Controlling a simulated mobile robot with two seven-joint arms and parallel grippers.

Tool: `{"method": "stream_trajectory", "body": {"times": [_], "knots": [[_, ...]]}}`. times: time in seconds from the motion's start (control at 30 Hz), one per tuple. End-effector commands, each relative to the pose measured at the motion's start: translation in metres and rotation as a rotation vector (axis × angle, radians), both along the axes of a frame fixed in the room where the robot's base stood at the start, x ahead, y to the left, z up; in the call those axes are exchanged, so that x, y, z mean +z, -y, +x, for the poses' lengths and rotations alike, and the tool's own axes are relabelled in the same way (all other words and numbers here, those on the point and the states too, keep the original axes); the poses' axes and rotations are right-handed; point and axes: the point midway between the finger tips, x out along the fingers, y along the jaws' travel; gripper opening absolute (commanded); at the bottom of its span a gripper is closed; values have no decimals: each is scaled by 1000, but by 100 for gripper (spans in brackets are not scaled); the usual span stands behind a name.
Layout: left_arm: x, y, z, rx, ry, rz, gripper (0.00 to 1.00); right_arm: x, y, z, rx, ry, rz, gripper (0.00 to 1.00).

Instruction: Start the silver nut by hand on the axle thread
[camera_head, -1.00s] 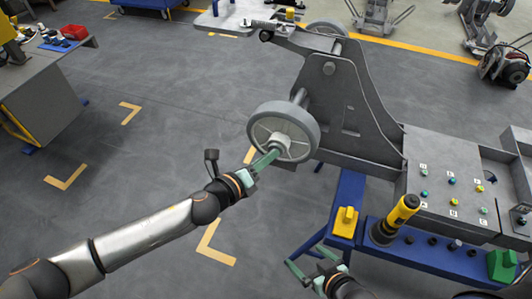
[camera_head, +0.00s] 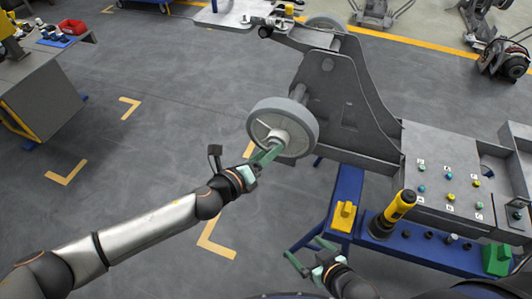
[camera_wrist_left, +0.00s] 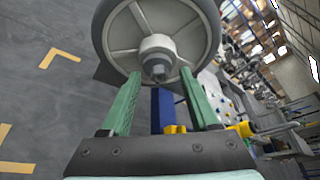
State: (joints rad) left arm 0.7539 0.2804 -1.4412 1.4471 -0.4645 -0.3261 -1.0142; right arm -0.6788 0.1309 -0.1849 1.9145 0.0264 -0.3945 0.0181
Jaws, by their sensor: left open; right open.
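A grey-rimmed wheel (camera_head: 297,117) with a pale spoked face sits on the side of the chassis (camera_head: 340,95). In the left wrist view, its hub (camera_wrist_left: 157,43) faces me, and a grey nut-like piece (camera_wrist_left: 158,66) surrounds the axle end. I cannot tell how far this silver nut sits on the thread. My left gripper (camera_head: 268,155) is at the hub. Its green fingers, also in the left wrist view (camera_wrist_left: 160,80), are apart on either side below the hub, with nothing visibly held. My right gripper (camera_head: 307,253) is open and empty near the blue bench.
A blue bench (camera_head: 348,187) carries a yellow block (camera_head: 343,216), a yellow-black tool (camera_head: 393,214) and a green block (camera_head: 497,259). A grey panel (camera_head: 440,160) with coloured buttons stands behind it. A grey workbench (camera_head: 50,95) is far left; the floor between is clear.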

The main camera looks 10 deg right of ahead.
Motion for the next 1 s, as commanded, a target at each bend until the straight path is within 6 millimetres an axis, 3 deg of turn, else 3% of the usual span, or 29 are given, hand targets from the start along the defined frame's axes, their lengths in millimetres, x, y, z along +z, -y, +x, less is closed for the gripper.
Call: {"method": "stream_trajectory", "body": {"times": [0.37, 0.8, 1.0], "knots": [[3, -10, -7, 1, -2, 1, 61, 3, 0, 0, 0, 0, 0, 100], [25, -69, -57, 2, -2, 2, 61, 10, 0, 0, -1, 1, 0, 100], [32, -87, -73, 0, -2, 0, 61, 10, 0, 0, -1, 1, 0, 100]]}}
